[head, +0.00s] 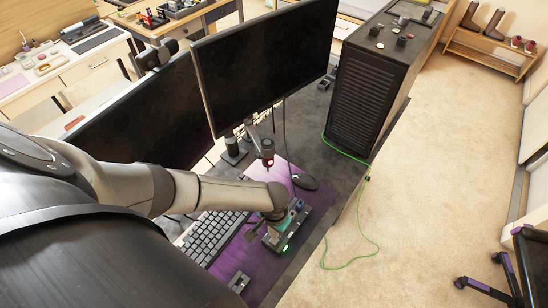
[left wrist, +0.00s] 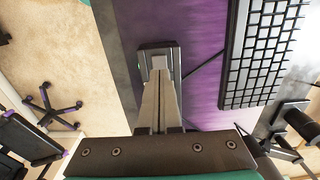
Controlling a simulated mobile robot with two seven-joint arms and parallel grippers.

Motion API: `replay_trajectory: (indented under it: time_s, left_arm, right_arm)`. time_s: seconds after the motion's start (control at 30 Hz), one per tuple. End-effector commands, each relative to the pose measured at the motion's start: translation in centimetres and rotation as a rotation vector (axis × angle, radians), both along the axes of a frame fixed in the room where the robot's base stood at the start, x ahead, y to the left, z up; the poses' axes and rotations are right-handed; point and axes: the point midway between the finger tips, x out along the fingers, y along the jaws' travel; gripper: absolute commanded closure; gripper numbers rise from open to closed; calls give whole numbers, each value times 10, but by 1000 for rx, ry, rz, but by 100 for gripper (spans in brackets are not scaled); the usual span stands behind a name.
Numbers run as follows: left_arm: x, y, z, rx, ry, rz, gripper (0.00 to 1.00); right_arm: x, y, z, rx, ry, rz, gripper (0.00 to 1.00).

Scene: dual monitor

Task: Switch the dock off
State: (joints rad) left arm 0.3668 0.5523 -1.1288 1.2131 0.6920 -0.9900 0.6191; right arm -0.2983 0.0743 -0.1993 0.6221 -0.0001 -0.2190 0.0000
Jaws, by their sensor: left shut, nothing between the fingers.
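The dock (head: 293,227) is a small dark grey bar on the purple mat (head: 262,262), with a green light lit near its front end. My left gripper (head: 268,232) reaches down over the mat at the dock's left side and partly covers it. In the left wrist view my gripper's fingers (left wrist: 158,72) are shut together and empty. Their tips point at a grey box (left wrist: 172,49), which appears to be the dock. I cannot tell whether they touch it, and its switch is not clear. My right gripper is not in view.
A keyboard (head: 211,236) lies left of the dock and a black mouse (head: 305,181) behind it. Two dark monitors (head: 262,62) and a tall black computer case (head: 362,88) stand farther back. A small grey device (head: 238,282) sits near the front. A green cable (head: 345,154) hangs off the desk's right edge.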

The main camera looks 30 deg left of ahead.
Motion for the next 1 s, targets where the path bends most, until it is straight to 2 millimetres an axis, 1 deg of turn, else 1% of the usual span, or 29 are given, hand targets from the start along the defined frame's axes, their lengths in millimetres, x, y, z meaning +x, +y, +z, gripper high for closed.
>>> replay_trajectory:
  time_s: [0.03, 0.1, 0.3, 0.43, 0.77, 0.87, 1.0]
  left_arm:
    - [0, 0, -9, 0, 1, 1, 100]
    - [1, 0, -17, 0, 0, 1, 100]
    - [1, 0, -32, 0, 0, 0, 100]
    - [1, 0, -35, -1, -1, 0, 100]
    - [1, 0, -36, -1, -1, 1, 100]
    - [0, -1, -40, -2, -1, 2, 100]
    - [-1, 0, -53, -1, 2, 3, 100]
  right_arm:
    - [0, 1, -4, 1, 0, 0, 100]
    - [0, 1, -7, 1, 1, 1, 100]
    - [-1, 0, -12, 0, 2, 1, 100]
    - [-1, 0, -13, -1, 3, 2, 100]
    - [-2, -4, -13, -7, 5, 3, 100]
    - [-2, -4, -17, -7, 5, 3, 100]
    - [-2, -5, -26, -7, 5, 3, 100]
